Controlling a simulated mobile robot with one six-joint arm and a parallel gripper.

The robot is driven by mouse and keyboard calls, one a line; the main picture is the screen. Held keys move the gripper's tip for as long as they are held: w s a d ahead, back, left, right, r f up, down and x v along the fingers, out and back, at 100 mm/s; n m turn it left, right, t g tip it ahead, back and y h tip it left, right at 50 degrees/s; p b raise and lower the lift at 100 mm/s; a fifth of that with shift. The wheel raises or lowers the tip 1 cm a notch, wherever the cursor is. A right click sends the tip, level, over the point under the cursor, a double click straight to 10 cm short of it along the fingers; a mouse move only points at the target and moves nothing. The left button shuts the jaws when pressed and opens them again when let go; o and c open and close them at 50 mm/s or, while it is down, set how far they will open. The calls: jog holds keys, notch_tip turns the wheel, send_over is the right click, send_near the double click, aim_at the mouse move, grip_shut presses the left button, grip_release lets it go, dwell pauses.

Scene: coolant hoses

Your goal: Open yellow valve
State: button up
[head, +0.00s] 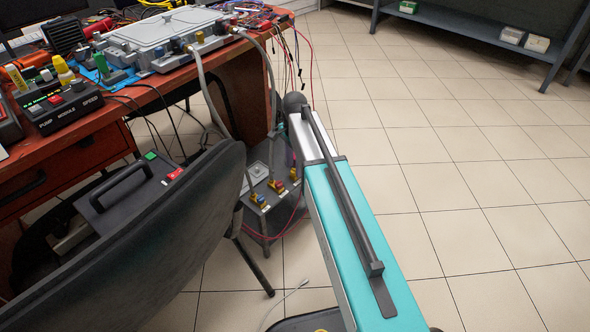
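A low grey unit (262,222) stands on the floor beside the desk's right end. Several small brass-coloured valves (276,185) with coloured handles sit along its top edge. The handles look blue, red and possibly yellow, but they are too small to tell which valve is the yellow one or how its handle is turned. Grey hoses (208,92) run from fittings on the edge of a grey metal plate unit (160,35) on the desk down toward the low unit. My gripper does not show in the head view.
A dark chair (165,235) stands in front of the desk and close to the low unit's left side. The red-brown desk (150,98) carries a pump speed control box (62,108) and tools. Loose cables hang at its right end. Tiled floor (480,170) is clear on the right.

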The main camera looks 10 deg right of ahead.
jog(key=shift+f, duration=0.5)
jog(key=c, duration=0.9)
jog(key=shift+d, duration=0.15)
grip_shut()
jog(key=shift+r, duration=0.1)
